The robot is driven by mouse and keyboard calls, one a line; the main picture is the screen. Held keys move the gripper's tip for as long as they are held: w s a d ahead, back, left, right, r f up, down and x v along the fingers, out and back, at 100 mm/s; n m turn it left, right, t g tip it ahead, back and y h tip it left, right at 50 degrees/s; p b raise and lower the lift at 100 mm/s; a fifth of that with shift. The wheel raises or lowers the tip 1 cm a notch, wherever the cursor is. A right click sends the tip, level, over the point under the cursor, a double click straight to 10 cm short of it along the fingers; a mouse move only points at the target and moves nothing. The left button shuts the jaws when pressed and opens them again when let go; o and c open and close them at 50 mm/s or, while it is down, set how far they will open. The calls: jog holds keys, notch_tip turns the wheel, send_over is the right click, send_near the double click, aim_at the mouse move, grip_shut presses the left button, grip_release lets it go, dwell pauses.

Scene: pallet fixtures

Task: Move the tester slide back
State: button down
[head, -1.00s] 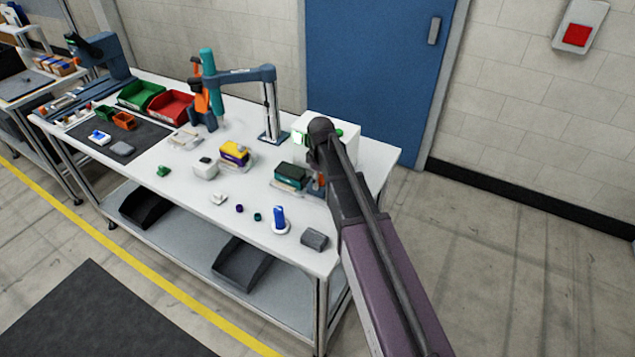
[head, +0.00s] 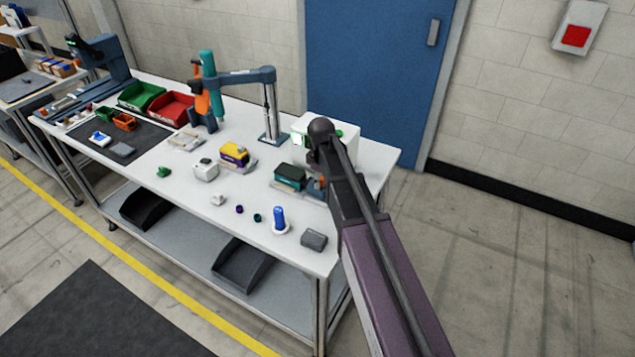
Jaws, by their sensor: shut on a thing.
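A white tester box (head: 346,130) with a green light stands at the back right of the white workbench (head: 180,177). My arm reaches in from the lower right and covers part of it. A dark green block (head: 290,176) sits on a light base just left of my arm, in front of the tester; this may be the slide's load. My gripper (head: 319,186) is mostly hidden behind my arm. A small orange part shows beside it, close to the green block's right side. The fingertips and the exact contact are hidden.
A yellow and purple block (head: 235,154), a white box (head: 206,170), a blue peg (head: 279,218) and a grey block (head: 314,240) stand nearby. A jointed tool arm (head: 268,105) rises behind. Red (head: 172,108) and green (head: 141,95) bins are at the left.

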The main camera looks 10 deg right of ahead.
jog(key=shift+s+d+f, duration=0.1)
jog(key=shift+s, duration=0.1)
jog(key=shift+s+d, duration=0.6)
jog(key=shift+d, duration=0.1)
jog(key=shift+c, duration=2.2)
grip_release()
jog(key=shift+w, duration=0.2)
jog(key=shift+r+p, duration=4.05)
jog(key=shift+p, duration=0.05)
